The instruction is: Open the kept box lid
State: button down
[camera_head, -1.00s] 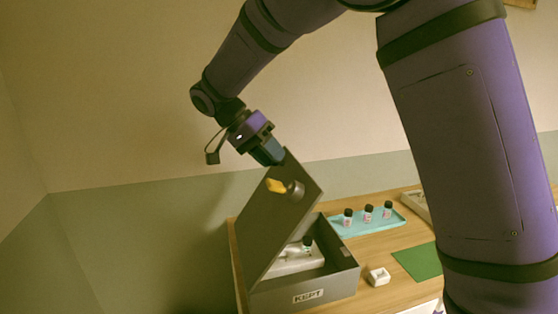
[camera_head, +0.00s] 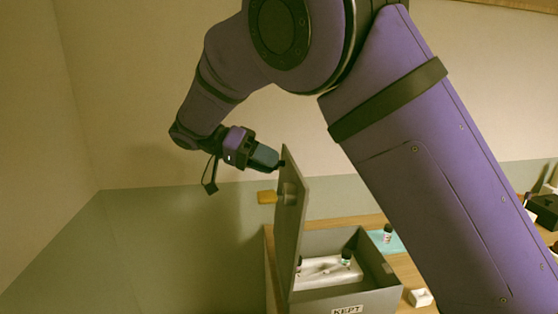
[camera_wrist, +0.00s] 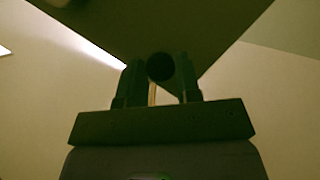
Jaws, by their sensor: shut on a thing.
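The grey kept box (camera_head: 372,299), with a "KEPT" label on its front, stands on the table. Its lid (camera_head: 292,232) is raised, close to upright and seen nearly edge-on. In the wrist view, the fingers (camera_wrist: 160,82) straddle a dark round part, with the dark lid (camera_wrist: 150,25) beyond. Inside the box, a pale insert (camera_head: 325,271) holds small dark-capped bottles (camera_head: 346,257); the lid partly hides one.
A light blue tray (camera_head: 383,240) with a bottle (camera_head: 387,233) lies behind the box, partly hidden by my arm. A small white block (camera_head: 420,298) lies right of the box. The wall is behind; open air lies left of the lid.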

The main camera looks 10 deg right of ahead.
jog(key=shift+a+f+h, duration=0.15)
jog(key=shift+a+h, duration=0.25)
jog(key=shift+a, duration=0.4)
jog(key=shift+a+f+h, duration=0.15)
jog(key=shift+a+h, duration=0.25)
jog(key=shift+a, duration=0.35)
jog(key=c, duration=0.8)
grip_release()
jog(key=shift+a, duration=0.1)
jog(key=shift+v, duration=3.7)
